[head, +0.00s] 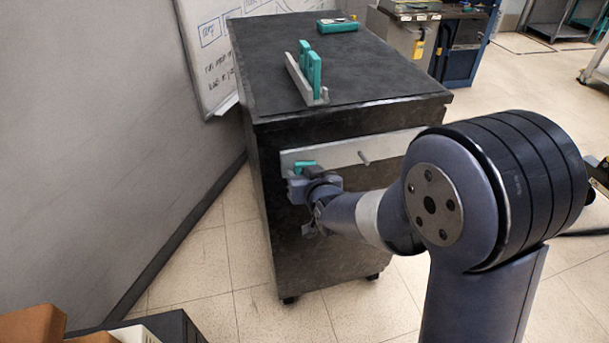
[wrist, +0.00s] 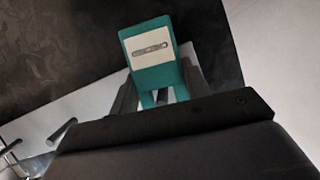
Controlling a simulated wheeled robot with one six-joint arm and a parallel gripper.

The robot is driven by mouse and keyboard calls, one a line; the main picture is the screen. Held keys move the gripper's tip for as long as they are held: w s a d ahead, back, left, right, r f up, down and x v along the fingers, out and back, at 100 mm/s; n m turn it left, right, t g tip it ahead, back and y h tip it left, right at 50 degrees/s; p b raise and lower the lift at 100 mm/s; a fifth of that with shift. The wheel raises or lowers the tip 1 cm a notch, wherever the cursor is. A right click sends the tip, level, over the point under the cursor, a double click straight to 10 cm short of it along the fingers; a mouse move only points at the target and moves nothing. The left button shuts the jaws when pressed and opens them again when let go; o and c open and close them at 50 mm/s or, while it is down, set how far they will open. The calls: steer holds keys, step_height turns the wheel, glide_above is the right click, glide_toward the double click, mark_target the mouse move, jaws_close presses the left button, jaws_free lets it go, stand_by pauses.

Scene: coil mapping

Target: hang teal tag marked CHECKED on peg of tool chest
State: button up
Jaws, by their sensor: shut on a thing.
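The dark tool chest (head: 345,225) stands ahead, with a pale strip (head: 335,153) across its upper front. My gripper (head: 303,172) is at the left end of the strip, shut on a teal tag (head: 305,165). In the wrist view the tag (wrist: 128,46) stands up between the fingers, with a white label (wrist: 152,61) and a grey elongated mark. Its lettering is unreadable. I cannot tell whether the tag touches a peg.
On the chest top, a grey rack (head: 298,82) holds upright teal tags (head: 314,72). A teal device (head: 337,25) lies farther back. A wall and a whiteboard (head: 212,45) are close on the left. A cabinet (head: 460,50) stands behind; open floor is at right.

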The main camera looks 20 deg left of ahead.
steer(key=shift+w+f+b, duration=0.1)
steer(key=shift+f+b, duration=0.05)
steer(key=shift+b, duration=0.4)
stand_by(0.4)
steer(key=o, duration=1)
steer(key=shift+o, duration=0.2)
steer(key=shift+a, duration=0.1)
steer(key=shift+c, duration=1.3)
steer(key=shift+o, duration=0.2)
steer(key=shift+o, duration=0.3)
steer(key=shift+s, duration=0.2)
